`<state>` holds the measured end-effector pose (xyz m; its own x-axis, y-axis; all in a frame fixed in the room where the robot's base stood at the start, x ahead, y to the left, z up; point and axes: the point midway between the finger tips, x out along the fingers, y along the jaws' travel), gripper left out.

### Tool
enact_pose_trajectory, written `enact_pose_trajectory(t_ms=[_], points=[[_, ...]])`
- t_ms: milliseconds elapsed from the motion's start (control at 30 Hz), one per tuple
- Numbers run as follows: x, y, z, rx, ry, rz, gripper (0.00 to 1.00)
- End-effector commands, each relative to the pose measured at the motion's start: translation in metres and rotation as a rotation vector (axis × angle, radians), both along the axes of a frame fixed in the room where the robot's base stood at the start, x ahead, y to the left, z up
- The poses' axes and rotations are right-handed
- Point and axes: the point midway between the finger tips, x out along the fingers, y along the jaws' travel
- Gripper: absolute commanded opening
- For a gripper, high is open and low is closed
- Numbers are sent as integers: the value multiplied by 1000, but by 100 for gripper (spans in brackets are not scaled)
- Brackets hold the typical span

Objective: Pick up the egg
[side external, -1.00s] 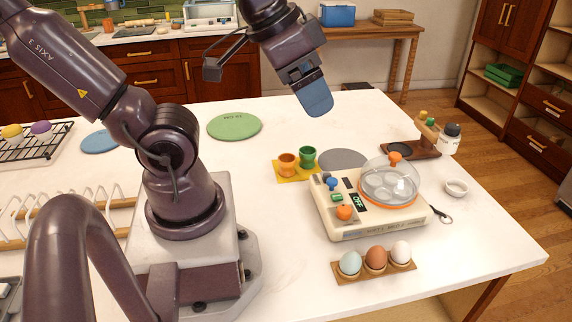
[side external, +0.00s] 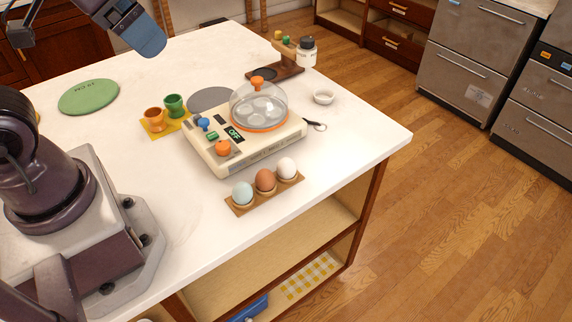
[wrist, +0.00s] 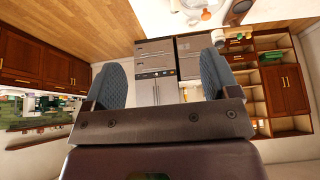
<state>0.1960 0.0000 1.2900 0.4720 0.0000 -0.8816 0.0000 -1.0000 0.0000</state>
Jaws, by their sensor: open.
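Three eggs stand upright in a wooden holder (side external: 238,208) on the white table, in the side external view. A pale blue egg (side external: 242,194) is at the left, a brown egg (side external: 265,181) in the middle and a white egg (side external: 287,168) at the right. My gripper (side external: 150,42) is high over the far left of the table, well apart from the eggs. In the wrist view my gripper (wrist: 164,80) has two blue pads spread wide with nothing between them. The eggs cannot be made out in the wrist view.
An egg cooker (side external: 240,145) with a clear lid (side external: 259,105) stands just behind the eggs. An orange cup (side external: 154,119) and a green cup (side external: 174,105) stand on a yellow mat. A small white bowl (side external: 323,97) is at the right. The table (side external: 345,135) is clear right of the eggs.

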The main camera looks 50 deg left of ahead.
Motion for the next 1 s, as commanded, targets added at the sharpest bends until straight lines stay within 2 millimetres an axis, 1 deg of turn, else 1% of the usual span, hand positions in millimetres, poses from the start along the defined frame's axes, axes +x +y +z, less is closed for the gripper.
enact_pose_trajectory(t_ms=[233, 300, 567, 667, 767, 833, 1000], points=[[0, 0, 0, 0, 0, 0, 81], [0, 0, 0, 0, 0, 0, 72], [0, 0, 0, 0, 2, -2, 72], [3, -2, -9, 0, 46, -9, 72], [11, -4, -23, 0, 131, -19, 72], [23, -6, -34, 0, 201, -28, 72], [61, -14, -65, -9, 346, -16, 72]])
